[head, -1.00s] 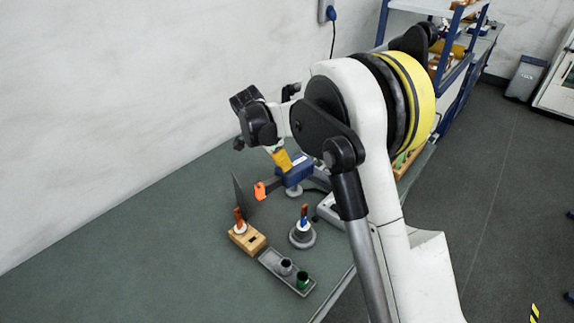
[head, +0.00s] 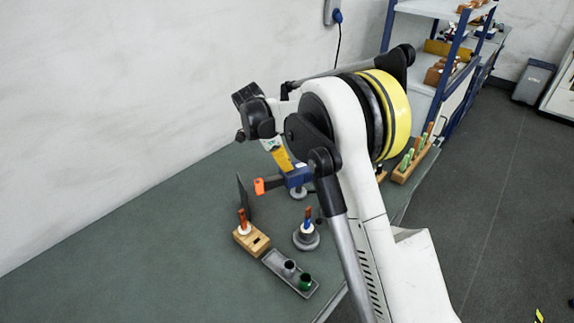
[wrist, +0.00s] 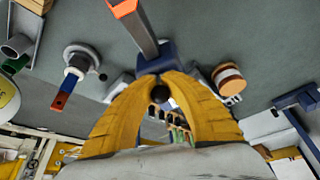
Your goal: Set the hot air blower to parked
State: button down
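The hot air blower (head: 297,178) has a blue body, a grey barrel and an orange tip. It shows over the left bench in the head view, roughly level, tip to the left. In the wrist view the blower's blue body (wrist: 157,60) sits at my yellow fingertips, its barrel reaching toward the top edge. My gripper (wrist: 160,78) has its curved fingers drawn together at the body, with a dark round part between them. It also shows in the head view (head: 283,160), reaching down to the blower. A small grey round base (head: 299,193) is below the blower; whether they touch is unclear.
A wooden block (head: 251,241) with a copper-topped stick, a dark upright plate (head: 243,198), a round grey stand (head: 306,240) and a grey tray (head: 291,273) with cups stand near the blower. The bench front left is clear. A wall lies behind.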

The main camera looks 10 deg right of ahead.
jog(key=c, duration=1.3)
grip_release()
jog(key=shift+a+r, duration=0.1)
jog(key=shift+c, duration=0.2)
jog(key=v, duration=1.2)
